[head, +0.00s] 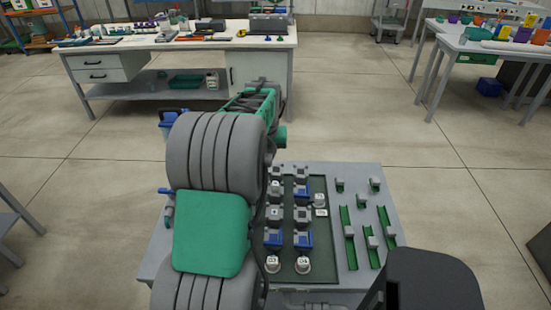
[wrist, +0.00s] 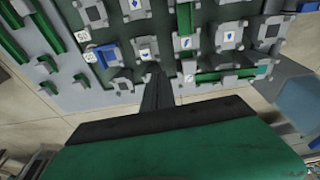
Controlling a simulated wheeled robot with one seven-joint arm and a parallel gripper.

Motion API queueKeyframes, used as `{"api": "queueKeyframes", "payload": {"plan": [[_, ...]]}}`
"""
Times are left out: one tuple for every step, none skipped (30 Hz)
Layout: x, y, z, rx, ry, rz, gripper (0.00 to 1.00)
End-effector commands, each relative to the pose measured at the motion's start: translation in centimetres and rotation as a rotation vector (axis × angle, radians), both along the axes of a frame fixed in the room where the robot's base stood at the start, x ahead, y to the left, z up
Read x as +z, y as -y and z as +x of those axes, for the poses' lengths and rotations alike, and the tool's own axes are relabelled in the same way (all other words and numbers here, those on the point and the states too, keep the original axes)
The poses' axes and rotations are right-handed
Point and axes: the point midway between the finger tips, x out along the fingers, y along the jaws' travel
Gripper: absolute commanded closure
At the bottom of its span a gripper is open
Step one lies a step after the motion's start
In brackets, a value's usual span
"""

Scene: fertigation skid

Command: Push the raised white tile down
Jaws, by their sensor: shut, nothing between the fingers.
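A board (head: 290,185) on a grey skid carries grey sockets, blue-sided blocks and small white-topped pieces. Near its right edge a white-topped piece (head: 320,199) stands above a flat white tile (head: 321,212). In the wrist view, two white tiles, one upper (wrist: 82,35) and one lower (wrist: 90,56), lie at the board's left, and a small white one (wrist: 188,72) lies right of my gripper. I cannot tell for certain which is the raised tile. My gripper (wrist: 156,72) is shut and empty, pointing at the board; contact is unclear. In the head view my arm hides its fingers.
Green channels (head: 348,235) with grey blocks line the skid's right side. Two larger white-topped knobs (head: 272,263) stand at the near edge. A workbench (head: 180,42) and another table (head: 500,48) stand beyond, with open floor between.

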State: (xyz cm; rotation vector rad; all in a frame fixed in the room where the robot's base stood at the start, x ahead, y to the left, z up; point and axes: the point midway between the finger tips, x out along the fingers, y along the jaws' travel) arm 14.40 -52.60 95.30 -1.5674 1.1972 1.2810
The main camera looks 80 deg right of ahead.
Motion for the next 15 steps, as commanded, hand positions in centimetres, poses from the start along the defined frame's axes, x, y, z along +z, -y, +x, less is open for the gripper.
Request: {"api": "queueKeyframes", "payload": {"plan": [[-0.3, 0.7, -1.5, -0.026, 0.0, 0.001, 1.0], [-0.5, 0.9, -2.0, -0.036, 0.0, 0.002, 1.0], [-0.7, 1.0, -2.4, -0.044, 0.0, 0.003, 1.0], [-0.9, 1.1, -2.6, -0.046, -0.001, 0.003, 1.0], [-1.2, 1.1, -2.6, -0.047, 0.0, 0.003, 1.0], [-1.6, 1.1, -2.6, -0.047, 0.0, 0.003, 1.0], [-2.0, 1.1, -2.6, -0.046, -0.001, 0.003, 1.0], [-2.5, 1.1, -2.6, -0.046, -0.001, 0.003, 1.0], [-3.2, 1.1, -2.6, -0.046, -0.001, 0.003, 1.0], [-3.7, 1.1, -2.6, -0.046, -0.001, 0.003, 1.0], [-4.3, 1.1, -2.5, -0.046, 0.0, 0.002, 1.0], [-5.1, 1.1, -2.5, -0.046, 0.0, 0.002, 1.0], [-5.6, 1.1, -2.5, -0.046, 0.0, 0.002, 1.0], [-6.1, 1.1, -2.5, -0.046, 0.0, 0.002, 1.0], [-6.6, 1.1, -2.5, -0.045, -0.001, 0.002, 1.0]]}}
